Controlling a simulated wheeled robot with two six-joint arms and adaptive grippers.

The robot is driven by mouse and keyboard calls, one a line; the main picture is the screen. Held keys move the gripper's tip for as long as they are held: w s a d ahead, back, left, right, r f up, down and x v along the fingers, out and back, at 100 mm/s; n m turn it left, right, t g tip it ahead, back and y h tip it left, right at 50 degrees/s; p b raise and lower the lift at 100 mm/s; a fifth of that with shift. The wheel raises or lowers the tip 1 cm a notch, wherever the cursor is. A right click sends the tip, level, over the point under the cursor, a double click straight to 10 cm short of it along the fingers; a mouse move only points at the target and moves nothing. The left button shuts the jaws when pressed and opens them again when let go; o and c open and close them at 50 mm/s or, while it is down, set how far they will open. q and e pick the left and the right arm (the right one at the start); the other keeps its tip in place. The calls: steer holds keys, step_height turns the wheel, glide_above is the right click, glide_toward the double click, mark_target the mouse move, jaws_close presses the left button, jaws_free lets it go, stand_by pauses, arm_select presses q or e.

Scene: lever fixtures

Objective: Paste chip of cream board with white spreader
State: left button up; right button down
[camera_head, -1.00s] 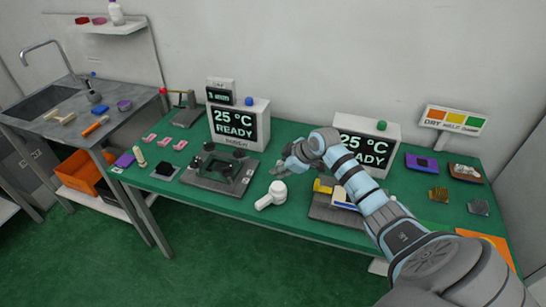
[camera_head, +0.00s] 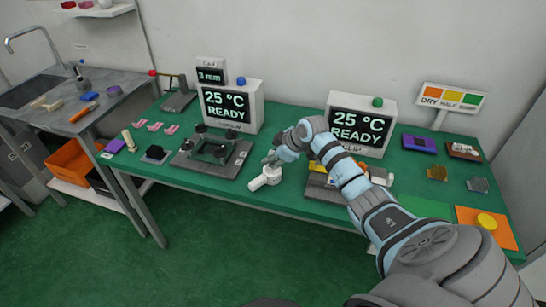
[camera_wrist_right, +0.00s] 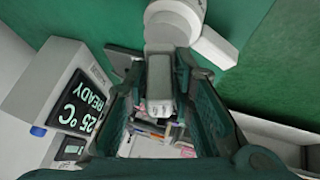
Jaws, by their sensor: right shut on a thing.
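A white tool (camera_head: 264,178) with a round body and a short thick handle stands at the front middle of the green table. I cannot tell if it is the white spreader. My right gripper (camera_head: 270,161) is at its top, pointing down, and shut on it. In the right wrist view, a pale grey part (camera_wrist_right: 160,85) sits between the fingers, below the white round body (camera_wrist_right: 175,20). A pale block (camera_head: 380,175) shows beside my forearm at the right station, which the arm partly covers. I cannot make out the cream board chip. My left gripper is out of view.
A dark fixture (camera_head: 212,154) lies left of the tool. Two display boxes (camera_head: 228,105) (camera_head: 360,124) reading 25 °C READY stand behind. An orange mat (camera_head: 500,232) with a yellow disc (camera_head: 487,221) is at the right. A sink bench (camera_head: 60,105) adjoins at left.

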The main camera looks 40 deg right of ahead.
mark_target(273, 151)
steer(key=shift+f, duration=0.1)
steer(key=shift+s, duration=0.1)
steer(key=shift+f+b, duration=0.35)
steer(key=shift+f, duration=0.05)
stand_by(0.4)
steer(key=shift+f, duration=0.1)
stand_by(1.1)
steer(key=shift+p, duration=0.35)
step_height(273, 151, up, 7)
steer(key=p, duration=0.7)
steer(key=shift+r, duration=0.2)
steer(key=shift+f, duration=0.15)
